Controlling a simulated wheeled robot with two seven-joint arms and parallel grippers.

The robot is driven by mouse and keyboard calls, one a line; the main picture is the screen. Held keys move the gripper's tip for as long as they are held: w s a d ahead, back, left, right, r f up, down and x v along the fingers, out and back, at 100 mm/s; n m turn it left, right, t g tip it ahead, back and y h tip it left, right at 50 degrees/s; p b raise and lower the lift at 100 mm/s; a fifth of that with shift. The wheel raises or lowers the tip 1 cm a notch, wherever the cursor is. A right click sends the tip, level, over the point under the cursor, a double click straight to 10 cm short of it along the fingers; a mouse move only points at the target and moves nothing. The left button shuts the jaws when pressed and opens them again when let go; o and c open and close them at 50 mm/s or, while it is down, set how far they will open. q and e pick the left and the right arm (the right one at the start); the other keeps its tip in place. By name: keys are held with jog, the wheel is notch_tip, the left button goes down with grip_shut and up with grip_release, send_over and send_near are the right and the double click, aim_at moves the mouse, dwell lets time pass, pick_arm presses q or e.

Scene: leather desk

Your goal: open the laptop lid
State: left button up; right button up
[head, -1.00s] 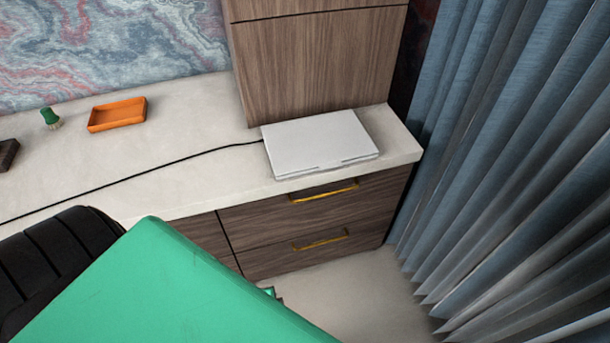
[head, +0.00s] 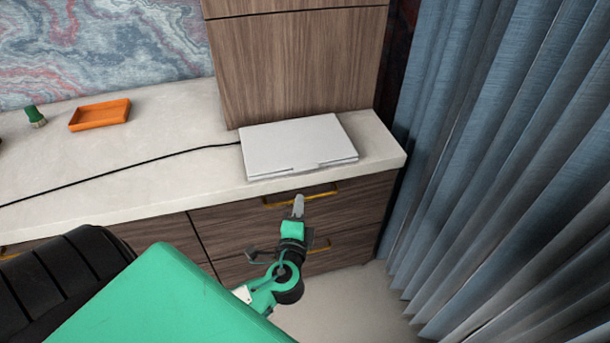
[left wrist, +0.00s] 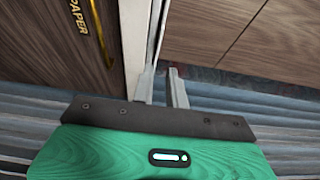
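The laptop (head: 298,145) lies closed, a flat pale slab on the white desktop near its right end in the head view. Two short notches show along its front edge. My left gripper (head: 298,206) is below and in front of that edge, apart from the laptop, at the level of the upper drawer. In the left wrist view its two fingers (left wrist: 161,76) stand a small gap apart with nothing seen between them. My right gripper is not in view.
A drawer handle (head: 302,194) sits just behind the left gripper; it also shows in the left wrist view (left wrist: 102,35). A black cable (head: 120,170) runs left from the laptop. A wooden cabinet (head: 300,65) stands behind it, a blue curtain (head: 480,150) right. An orange tray (head: 100,115) is far left.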

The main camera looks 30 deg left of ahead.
aim_at(306, 170)
pick_arm(q)
jog(key=p+x, duration=0.1)
jog(key=x, duration=1)
jog(key=shift+w+a, duration=0.1)
jog(key=shift+w, duration=0.1)
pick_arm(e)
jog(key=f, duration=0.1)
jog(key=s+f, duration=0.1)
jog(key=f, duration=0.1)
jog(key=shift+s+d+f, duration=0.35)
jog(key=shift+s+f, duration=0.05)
pick_arm(q)
grip_shut()
